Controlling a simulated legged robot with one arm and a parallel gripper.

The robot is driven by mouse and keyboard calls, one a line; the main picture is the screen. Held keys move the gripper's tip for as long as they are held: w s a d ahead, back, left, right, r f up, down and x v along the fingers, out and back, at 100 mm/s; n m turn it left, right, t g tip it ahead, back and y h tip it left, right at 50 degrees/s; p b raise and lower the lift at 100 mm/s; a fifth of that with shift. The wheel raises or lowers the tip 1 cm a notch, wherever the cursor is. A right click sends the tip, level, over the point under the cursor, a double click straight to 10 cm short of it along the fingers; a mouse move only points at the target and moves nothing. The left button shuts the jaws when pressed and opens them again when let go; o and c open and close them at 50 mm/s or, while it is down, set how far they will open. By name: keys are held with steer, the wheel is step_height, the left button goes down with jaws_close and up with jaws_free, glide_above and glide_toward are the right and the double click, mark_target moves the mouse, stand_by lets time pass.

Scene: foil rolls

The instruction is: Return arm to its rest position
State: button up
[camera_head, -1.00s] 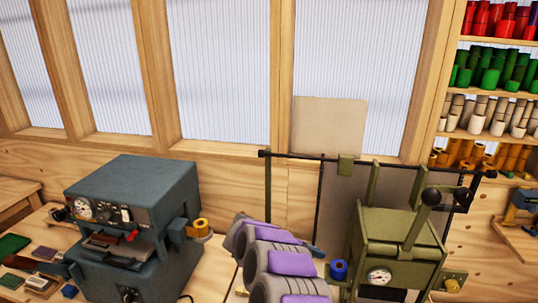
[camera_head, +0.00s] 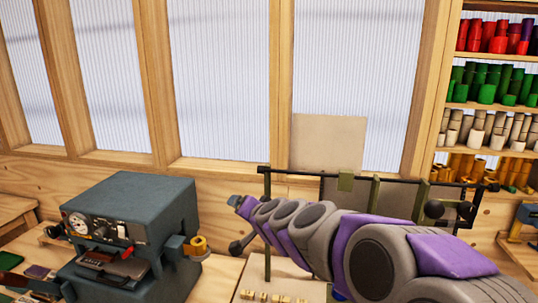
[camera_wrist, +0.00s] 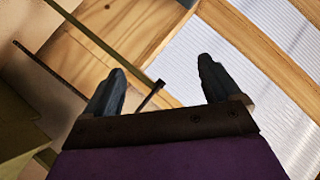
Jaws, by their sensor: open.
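My arm stretches from the lower right up to the middle of the head view. My gripper (camera_head: 237,202) is at its far end, raised above the bench between the grey machine (camera_head: 120,235) and the green press. In the wrist view my gripper (camera_wrist: 160,80) is open, with two dark fingers spread apart and nothing between them. The fingers are seen against wood boards and a ribbed window. A gold foil roll (camera_head: 196,245) sits on the right side of the grey machine, apart from my gripper. My arm hides most of the green press.
A black horizontal bar (camera_head: 300,171) with a beige panel (camera_head: 328,143) stands behind my arm. Shelves (camera_head: 490,105) of red, green, white and gold rolls are at the right. Small gold pieces (camera_head: 262,297) lie on the bench in front. The air left of my gripper is clear.

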steer(key=s+d+f+n+g+b, duration=0.1)
steer(key=s+d+f+n+g, duration=0.2)
steer(key=s, duration=0.7)
steer(key=s+f+n+g, duration=0.2)
steer(key=s+f+g, duration=0.3)
steer(key=s, duration=0.5)
steer(key=s+d+f+g+h, duration=0.2)
steer(key=s+d, duration=0.3)
steer(key=s, duration=0.3)
steer(key=s+d+f+g+h, duration=0.1)
steer(key=s+d+f, duration=0.3)
steer(key=s, duration=0.5)
steer(key=s+d+f+g+h+b, duration=0.1)
steer(key=s+d+f+g+h, duration=0.1)
steer(key=s+d+f, duration=0.2)
steer(key=s+d, duration=0.3)
steer(key=s, duration=0.1)
steer(key=shift+s+d+m+g+h, duration=0.2)
steer(key=shift+d+m+g+h, duration=0.1)
steer(key=shift+g, duration=0.1)
